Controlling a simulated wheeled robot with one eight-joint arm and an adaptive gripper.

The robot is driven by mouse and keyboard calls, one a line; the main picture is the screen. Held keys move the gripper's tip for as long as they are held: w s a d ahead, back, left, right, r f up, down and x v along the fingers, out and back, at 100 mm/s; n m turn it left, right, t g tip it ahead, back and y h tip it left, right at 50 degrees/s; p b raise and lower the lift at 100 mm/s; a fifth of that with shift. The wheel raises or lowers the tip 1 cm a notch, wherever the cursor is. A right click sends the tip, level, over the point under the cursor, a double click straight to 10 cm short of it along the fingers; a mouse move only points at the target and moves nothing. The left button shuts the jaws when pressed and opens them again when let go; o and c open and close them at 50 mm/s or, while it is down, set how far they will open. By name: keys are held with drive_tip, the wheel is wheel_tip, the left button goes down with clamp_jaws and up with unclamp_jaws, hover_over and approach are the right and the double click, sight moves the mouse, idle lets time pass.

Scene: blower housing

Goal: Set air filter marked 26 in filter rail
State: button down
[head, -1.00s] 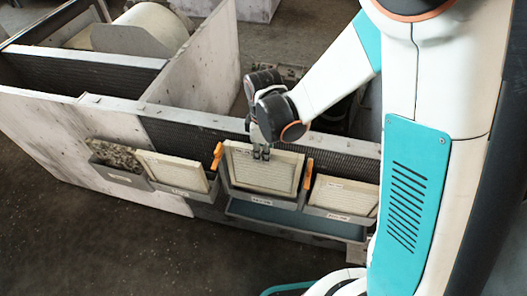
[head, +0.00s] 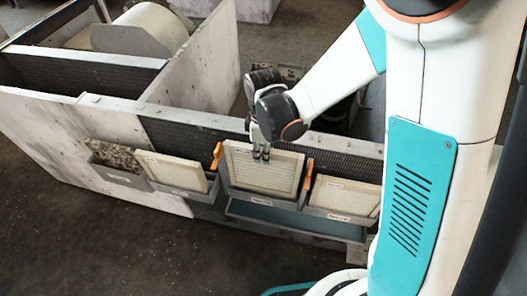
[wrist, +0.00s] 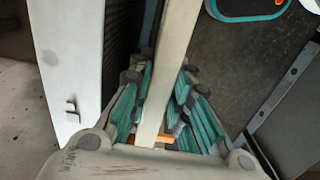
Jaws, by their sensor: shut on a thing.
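A cream pleated panel (head: 262,172), which looks like an air filter, stands upright in the middle grey rail (head: 262,198), between two orange clips (head: 217,155). My gripper (head: 261,156) is at the filter's top edge in the head view. In the wrist view, its teal-padded fingers (wrist: 160,105) are shut on the filter's edge (wrist: 172,55), one on each side. The printed labels are too small to read, so I cannot tell which filter is marked 26. The filter's lower edge is hidden by the rail front.
Another cream filter (head: 173,171) stands in a holder to the left, and one (head: 343,197) to the right. A dirty grey filter (head: 116,157) sits at far left. A blue-lined tray (head: 262,212) lies below the middle rail. The floor in front is clear.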

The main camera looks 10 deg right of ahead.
sight(263, 168)
drive_tip(key=shift+f, duration=0.1)
drive_tip(key=shift+f+b, duration=1.15)
drive_tip(key=shift+f, duration=0.15)
drive_tip(key=shift+f+b, duration=1.1)
drive_tip(key=shift+f, duration=0.15)
drive_tip(key=shift+f+b, duration=0.75)
drive_tip(key=shift+b, duration=0.05)
drive_tip(key=shift+f, duration=0.15)
idle(0.3)
drive_tip(key=shift+f+b, duration=0.45)
drive_tip(key=shift+b, duration=0.15)
drive_tip(key=shift+f, duration=0.15)
